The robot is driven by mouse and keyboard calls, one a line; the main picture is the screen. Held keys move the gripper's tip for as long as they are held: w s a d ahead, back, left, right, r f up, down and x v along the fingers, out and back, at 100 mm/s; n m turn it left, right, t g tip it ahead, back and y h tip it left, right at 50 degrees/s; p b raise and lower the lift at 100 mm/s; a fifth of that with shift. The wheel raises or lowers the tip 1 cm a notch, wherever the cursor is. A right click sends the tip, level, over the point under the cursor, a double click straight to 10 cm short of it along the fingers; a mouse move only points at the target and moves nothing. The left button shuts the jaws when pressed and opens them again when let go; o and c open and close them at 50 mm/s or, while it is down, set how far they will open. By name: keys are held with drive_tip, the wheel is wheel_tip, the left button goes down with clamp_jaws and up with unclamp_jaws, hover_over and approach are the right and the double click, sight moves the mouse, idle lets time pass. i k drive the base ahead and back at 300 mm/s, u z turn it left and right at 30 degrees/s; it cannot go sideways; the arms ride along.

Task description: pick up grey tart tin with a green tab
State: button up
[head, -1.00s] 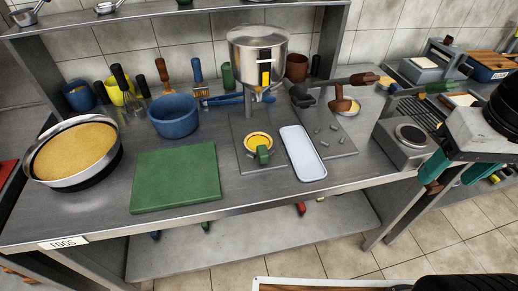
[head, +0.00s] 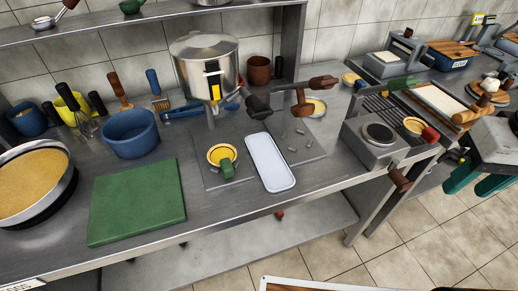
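A small round tart tin (head: 222,154) with yellow filling and a green tab (head: 227,169) sits on a flat grey plate on the steel counter. It is under the spout of the steel pot, left of the white tray, with its tab toward the front. Its rim looks pale, and its grey is hard to make out. My gripper (head: 473,183) is at the right edge, above the floor in the picture and far from this tin. Its two teal fingers are apart with nothing visible between them. Part of my gripper is cut off by the frame.
A white tray (head: 270,162) lies right of the tin; a green board (head: 137,202) lies left. The steel pot (head: 205,68) stands above and behind it. Another tin (head: 316,106) with a brown tab and a red-tabbed tin (head: 412,125) are farther right. Lever handles (head: 323,82) stick out nearby.

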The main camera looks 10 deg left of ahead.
sight(222, 156)
drive_tip(key=z, duration=0.7)
drive_tip(key=k, duration=0.3)
drive_tip(key=u, duration=1.1)
